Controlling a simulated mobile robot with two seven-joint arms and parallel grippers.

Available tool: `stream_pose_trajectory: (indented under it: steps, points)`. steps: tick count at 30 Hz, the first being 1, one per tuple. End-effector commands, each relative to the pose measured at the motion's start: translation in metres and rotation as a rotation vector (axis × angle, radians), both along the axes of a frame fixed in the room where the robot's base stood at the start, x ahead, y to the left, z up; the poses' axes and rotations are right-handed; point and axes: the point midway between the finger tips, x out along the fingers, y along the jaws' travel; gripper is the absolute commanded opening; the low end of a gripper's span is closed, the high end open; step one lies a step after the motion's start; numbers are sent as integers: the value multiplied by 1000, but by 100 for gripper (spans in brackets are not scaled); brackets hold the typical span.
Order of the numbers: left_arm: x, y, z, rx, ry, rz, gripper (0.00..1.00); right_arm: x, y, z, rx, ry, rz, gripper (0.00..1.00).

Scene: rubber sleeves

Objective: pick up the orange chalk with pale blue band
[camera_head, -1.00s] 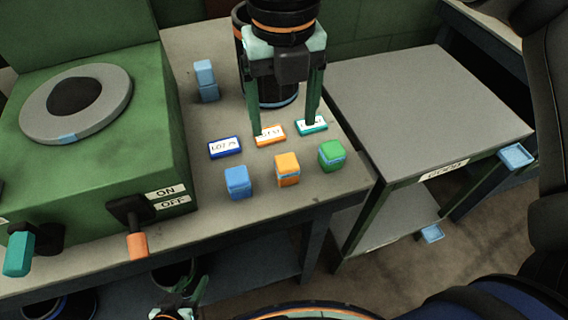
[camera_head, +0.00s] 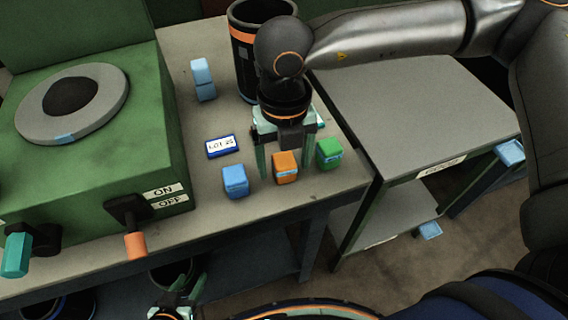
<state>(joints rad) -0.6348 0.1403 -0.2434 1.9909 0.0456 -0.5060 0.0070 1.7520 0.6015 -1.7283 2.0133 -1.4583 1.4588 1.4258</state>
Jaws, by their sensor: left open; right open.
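The orange chalk with pale blue band (camera_head: 285,167) is a small block standing near the front edge of the table. A blue block (camera_head: 235,181) stands to its left and a green block (camera_head: 329,152) to its right. My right gripper (camera_head: 286,172) is open above the orange chalk, its fingertips reaching down on either side of it. I cannot tell whether the fingers touch it. My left gripper (camera_head: 182,300) is open and empty, low at the bottom of the picture, below the table edge.
A blue-edged "LOT" label (camera_head: 221,146) lies behind the blue block. Stacked pale blue blocks (camera_head: 203,80) and a dark bin with an orange band (camera_head: 245,38) stand farther back. A green machine (camera_head: 105,150) with levers fills the left. A grey side table (camera_head: 415,110) is bare.

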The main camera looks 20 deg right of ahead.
Motion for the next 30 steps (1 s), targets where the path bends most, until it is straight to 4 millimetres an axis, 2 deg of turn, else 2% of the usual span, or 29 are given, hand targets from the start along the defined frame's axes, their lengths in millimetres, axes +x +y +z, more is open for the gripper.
stream_pose_trajectory:
  steps: [4, 25, 30]
  points:
    - [-1, 1, -1, 1, 3, 0, 50, 0, 0, 0, 0, 0, 1, 80]
    - [-1, 1, -2, 2, 3, 1, 50, 0, 0, 1, 0, -1, 1, 1]
    - [-1, 1, -2, 2, 4, 2, 50, 0, 0, 1, 0, -1, 1, 0]
